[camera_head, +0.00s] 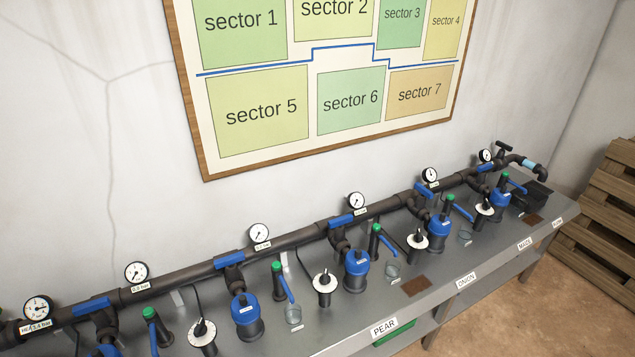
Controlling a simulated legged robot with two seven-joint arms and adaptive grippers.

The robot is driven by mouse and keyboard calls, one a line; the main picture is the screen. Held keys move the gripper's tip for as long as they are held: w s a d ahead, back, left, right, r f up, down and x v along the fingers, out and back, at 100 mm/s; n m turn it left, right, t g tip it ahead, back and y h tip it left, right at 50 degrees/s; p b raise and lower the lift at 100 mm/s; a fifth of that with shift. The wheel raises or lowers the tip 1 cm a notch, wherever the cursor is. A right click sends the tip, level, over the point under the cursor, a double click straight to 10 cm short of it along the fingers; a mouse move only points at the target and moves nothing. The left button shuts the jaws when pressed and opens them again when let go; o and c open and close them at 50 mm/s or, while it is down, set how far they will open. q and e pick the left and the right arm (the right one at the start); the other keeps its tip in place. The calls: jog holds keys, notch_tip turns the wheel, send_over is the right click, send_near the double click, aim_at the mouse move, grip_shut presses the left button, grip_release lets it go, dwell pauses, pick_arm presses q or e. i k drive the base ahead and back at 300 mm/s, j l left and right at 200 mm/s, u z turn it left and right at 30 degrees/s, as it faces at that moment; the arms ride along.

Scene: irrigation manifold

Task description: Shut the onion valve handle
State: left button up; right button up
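The ONION label (466,281) is on the front edge of the grey bench, between the PEAR label (384,328) and the MAIZE label (525,245). Behind it stand similar stations, each with a blue-handled valve. One blue handle (341,221) lies along the dark main pipe in the middle; another blue handle (426,188) lies along it further right. Green-topped posts with slanting blue levers (387,244) stand in front. I cannot tell for certain which handle belongs to ONION. Neither of my grippers is in view.
Blue-topped canisters (357,264), black posts with white dials (323,281), small cups (393,270) and brown patches (417,287) crowd the bench (345,335). Gauges (356,200) rise above the pipe. A sector board (190,130) hangs behind. Wooden pallets (605,205) stand at right.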

aim_at(425, 192)
jog(key=l+u, duration=0.15)
jog(key=u, duration=0.45)
jog(key=i+l+u, duration=0.1)
jog(key=l+u, duration=0.3)
jog(key=l, duration=0.45)
jog(key=l+u, duration=0.4)
jog(key=l, duration=0.45)
jog(key=k, duration=0.05)
